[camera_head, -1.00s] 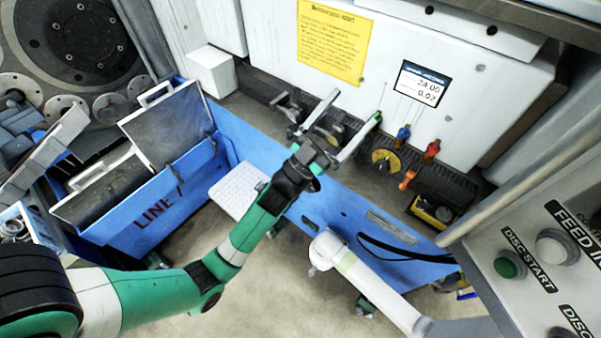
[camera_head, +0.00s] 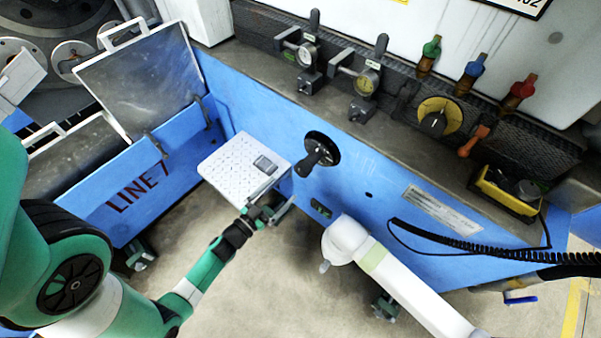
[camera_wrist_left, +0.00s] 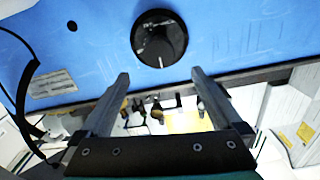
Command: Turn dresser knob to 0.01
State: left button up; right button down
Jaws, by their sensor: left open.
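A black round knob (camera_head: 320,150) with a protruding grip sits on the blue front panel (camera_head: 375,185); in the left wrist view the knob (camera_wrist_left: 158,38) shows a white mark. I cannot tell which is the dresser knob. My left gripper (camera_head: 274,200) is open and empty, below and left of the black knob and apart from it. In the left wrist view its fingers (camera_wrist_left: 160,76) are spread, with the knob beyond their tips. My right gripper is not in view.
A white perforated plate (camera_head: 228,170) is behind my left gripper. Two gauge fixtures (camera_head: 367,82) and coloured valves (camera_head: 473,72) line the ledge. A yellow bin (camera_head: 508,190) and a coiled black cable (camera_head: 435,228) are at the right. The display is mostly cut off.

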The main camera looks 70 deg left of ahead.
aim_at(300, 172)
pick_arm(q)
jog(key=b+x, duration=0.3)
jog(key=x, duration=0.7)
jog(key=shift+w+a, duration=0.1)
jog(key=shift+w, duration=0.25)
jog(key=c, duration=1.4)
jog(key=shift+m, duration=0.3)
jog(key=m, duration=0.3)
jog(key=shift+b, duration=0.3)
jog(key=shift+m, duration=2.1)
